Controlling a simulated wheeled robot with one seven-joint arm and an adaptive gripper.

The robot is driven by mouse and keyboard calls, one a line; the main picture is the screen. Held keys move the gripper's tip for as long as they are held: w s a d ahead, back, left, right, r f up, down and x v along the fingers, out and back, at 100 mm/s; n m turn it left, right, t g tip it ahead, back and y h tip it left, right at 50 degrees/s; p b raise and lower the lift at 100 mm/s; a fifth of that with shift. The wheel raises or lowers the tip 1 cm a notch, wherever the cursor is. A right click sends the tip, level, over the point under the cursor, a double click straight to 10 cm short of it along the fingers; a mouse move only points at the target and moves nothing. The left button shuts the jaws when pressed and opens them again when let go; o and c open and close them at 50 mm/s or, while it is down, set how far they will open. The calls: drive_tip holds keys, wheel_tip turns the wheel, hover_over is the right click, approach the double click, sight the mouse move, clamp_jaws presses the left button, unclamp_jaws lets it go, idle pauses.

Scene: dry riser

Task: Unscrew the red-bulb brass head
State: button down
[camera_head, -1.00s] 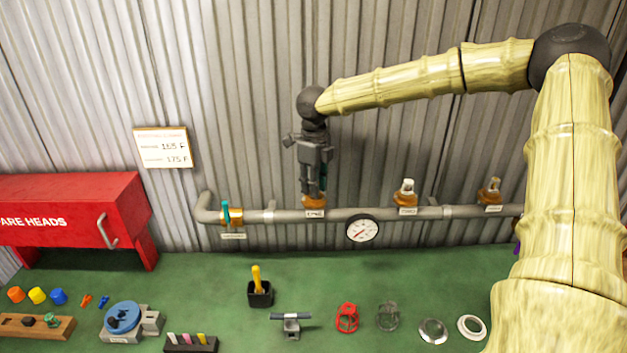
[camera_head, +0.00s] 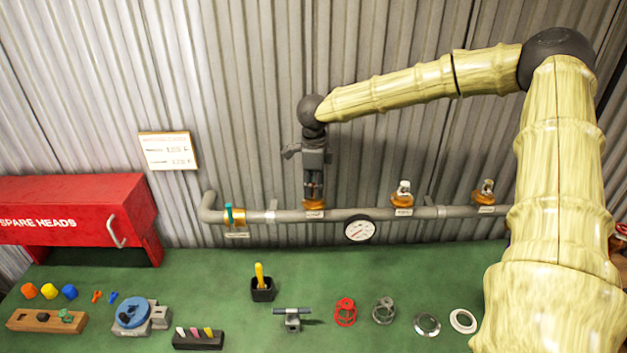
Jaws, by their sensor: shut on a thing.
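A grey pipe (camera_head: 340,215) runs along the corrugated wall and carries several orange-brass fittings. My gripper (camera_head: 314,190) points down over the left of the three upright head positions and is shut there, just above the brass fitting (camera_head: 314,205). The head between its fingers is almost wholly hidden, and its bulb colour cannot be seen. Two more heads with pale tops stand upright on the pipe to the right, one in the middle (camera_head: 403,192) and one farther right (camera_head: 486,191). No red bulb can be made out on them.
A red SPARE HEADS box (camera_head: 70,215) stands left. The green bench (camera_head: 200,280) holds a blue round fixture (camera_head: 132,313), a black cup (camera_head: 262,290) and several rings.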

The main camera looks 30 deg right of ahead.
drive_tip(key=shift+w+d+r, duration=0.1)
drive_tip(key=shift+w+r, duration=0.05)
drive_tip(key=shift+r, duration=0.1)
drive_tip(key=shift+r+n+p, duration=0.1)
drive_tip(key=shift+n+p, duration=0.45)
drive_tip(key=shift+n, duration=0.05)
drive_tip(key=shift+f+n, duration=0.2)
drive_tip(key=shift+n, duration=2.1)
drive_tip(key=c, duration=1.4)
unclamp_jaws()
drive_tip(key=shift+o, duration=1.2)
